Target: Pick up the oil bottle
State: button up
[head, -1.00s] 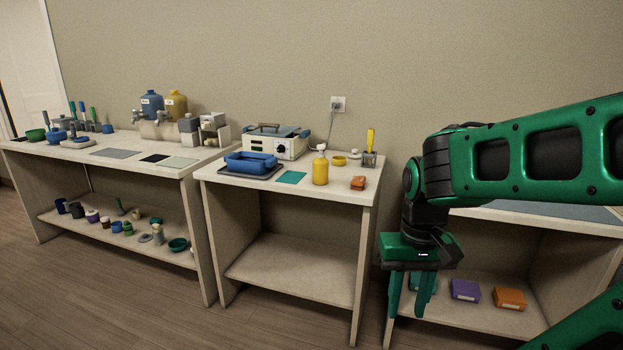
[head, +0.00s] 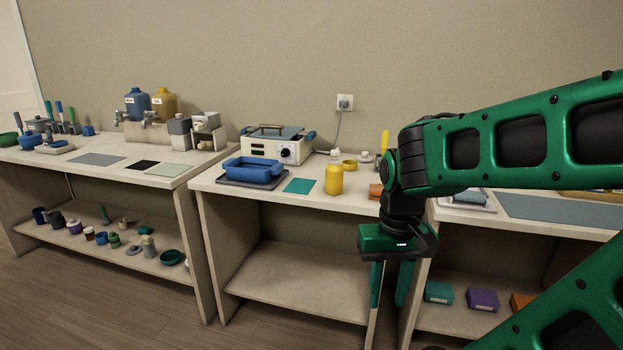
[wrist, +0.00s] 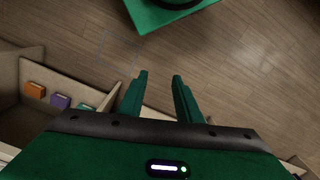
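A yellow bottle (head: 334,181) with a pale top stands upright on the middle table, near its front right; I see no readable label, so I cannot confirm that it is the oil bottle. My gripper (head: 389,288) points down in front of the right end of that table, below the tabletop height and to the right of the bottle. Its two fingers are apart with nothing between them, and the wrist view shows the empty gripper (wrist: 160,78) above the wood floor. The bottle is not in the wrist view.
Two labelled jugs (head: 137,103) (head: 164,104) stand on the left table. Small boxes (head: 438,292) lie on the right shelf.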

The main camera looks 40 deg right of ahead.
aim_at(334, 173)
jog(key=z, duration=0.05)
jog(key=i, duration=0.9)
